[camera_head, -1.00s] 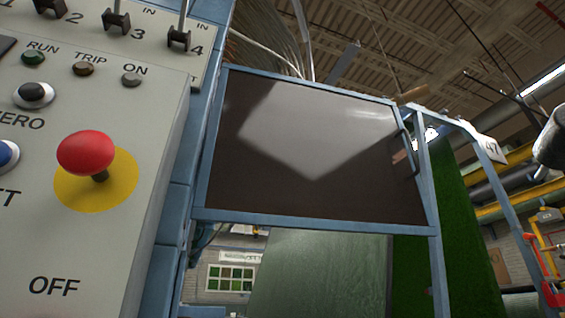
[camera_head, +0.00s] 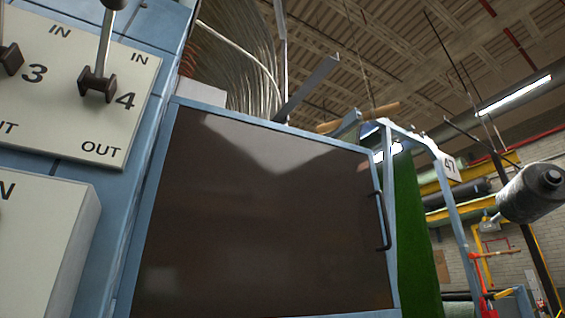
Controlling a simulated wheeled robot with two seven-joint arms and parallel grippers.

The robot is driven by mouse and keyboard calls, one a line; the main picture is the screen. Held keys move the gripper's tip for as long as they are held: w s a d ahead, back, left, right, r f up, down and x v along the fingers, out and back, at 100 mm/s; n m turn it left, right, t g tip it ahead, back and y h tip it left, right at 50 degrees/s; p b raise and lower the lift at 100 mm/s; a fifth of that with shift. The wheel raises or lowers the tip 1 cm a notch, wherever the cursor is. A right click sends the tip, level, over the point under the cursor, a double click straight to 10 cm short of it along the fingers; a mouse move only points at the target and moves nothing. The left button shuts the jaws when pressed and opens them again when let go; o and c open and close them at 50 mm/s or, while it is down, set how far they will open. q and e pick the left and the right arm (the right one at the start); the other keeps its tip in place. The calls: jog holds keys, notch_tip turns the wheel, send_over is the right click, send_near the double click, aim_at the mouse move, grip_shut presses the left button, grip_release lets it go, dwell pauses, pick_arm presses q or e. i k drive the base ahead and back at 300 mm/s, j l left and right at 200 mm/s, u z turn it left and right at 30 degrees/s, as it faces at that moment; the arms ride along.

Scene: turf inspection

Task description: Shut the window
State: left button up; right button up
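The window (camera_head: 265,220) is a dark, glossy pane in a light blue frame, in the middle of the head view. A black bar handle (camera_head: 382,220) is on its right edge. The pane stands at a tilt in the picture, and its lower edge is partly cut off at the bottom. I cannot tell whether the window is open or shut against the frame behind it. Neither of my grippers shows in the view.
A control panel with levers (camera_head: 97,84) is close on the left. Coiled strands (camera_head: 240,65) hang behind the window's top. Green turf (camera_head: 415,235) and a blue post with a 47 sign (camera_head: 452,168) stand at the right. A dark roller (camera_head: 532,192) is at the far right.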

aim_at(248, 220)
jog(key=i+l+z, duration=0.2)
jog(key=i+l, duration=0.55)
jog(key=i+j, duration=0.4)
jog(key=z, duration=0.05)
